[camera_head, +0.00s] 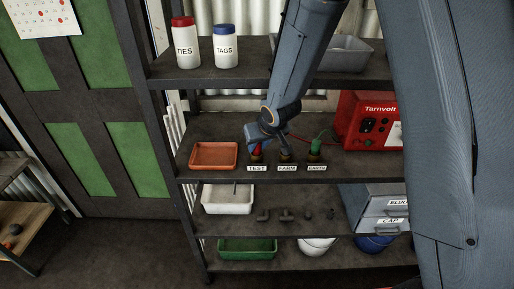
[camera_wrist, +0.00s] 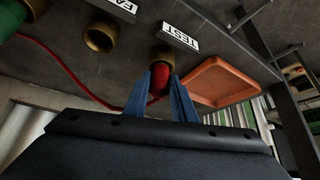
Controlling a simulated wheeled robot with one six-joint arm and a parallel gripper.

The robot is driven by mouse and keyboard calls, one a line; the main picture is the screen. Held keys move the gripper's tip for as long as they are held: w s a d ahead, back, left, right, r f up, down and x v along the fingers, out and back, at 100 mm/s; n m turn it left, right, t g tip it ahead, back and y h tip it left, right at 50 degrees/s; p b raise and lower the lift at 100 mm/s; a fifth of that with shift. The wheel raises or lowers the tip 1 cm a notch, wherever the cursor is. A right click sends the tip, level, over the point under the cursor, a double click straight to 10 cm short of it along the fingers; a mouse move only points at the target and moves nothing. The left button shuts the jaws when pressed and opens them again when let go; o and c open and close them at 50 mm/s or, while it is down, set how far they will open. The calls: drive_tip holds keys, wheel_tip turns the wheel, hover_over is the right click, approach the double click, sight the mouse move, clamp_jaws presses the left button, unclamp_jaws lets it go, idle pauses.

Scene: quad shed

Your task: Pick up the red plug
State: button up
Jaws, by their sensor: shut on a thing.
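The red plug (camera_head: 257,149) stands in the brass socket labelled TEST on the middle shelf. My gripper (camera_head: 255,140) reaches down to it from above. In the wrist view, the blue fingers of my gripper (camera_wrist: 171,90) are closed on both sides of the red plug (camera_wrist: 159,82). Its far end is at or inside the mouth of the TEST socket (camera_wrist: 162,55); I cannot tell how deep it sits. The FARM socket beside it looks empty in the wrist view (camera_wrist: 100,36). A green plug (camera_head: 318,142) is in the EARTH socket.
An orange tray (camera_head: 214,166) lies left of the sockets. A red Tarnvolt box (camera_head: 370,122) stands to the right, with a red cable (camera_wrist: 62,65) running behind the sockets. The upper shelf (camera_head: 255,75) holds TIES and TAGS jars. Lower shelves hold bins and small fittings.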

drive_tip(key=shift+r, duration=0.1)
drive_tip(key=shift+r+p, duration=0.8)
drive_tip(key=shift+p, duration=0.4)
drive_tip(key=b, duration=0.2)
drive_tip(key=shift+f+b, duration=0.25)
drive_tip(key=shift+b, duration=0.05)
drive_tip(key=b, duration=0.2)
drive_tip(key=t+b, duration=0.1)
drive_tip(key=b, duration=0.1)
drive_tip(key=shift+s+d+f+y, duration=0.1)
drive_tip(key=shift+s+d+y, duration=0.05)
drive_tip(key=shift+s+y, duration=0.15)
drive_tip(key=b, duration=0.2)
drive_tip(key=t+b, duration=0.1)
drive_tip(key=shift+s+d+b, duration=0.1)
drive_tip(key=shift+s+b, duration=0.15)
drive_tip(key=shift+b, duration=0.1)
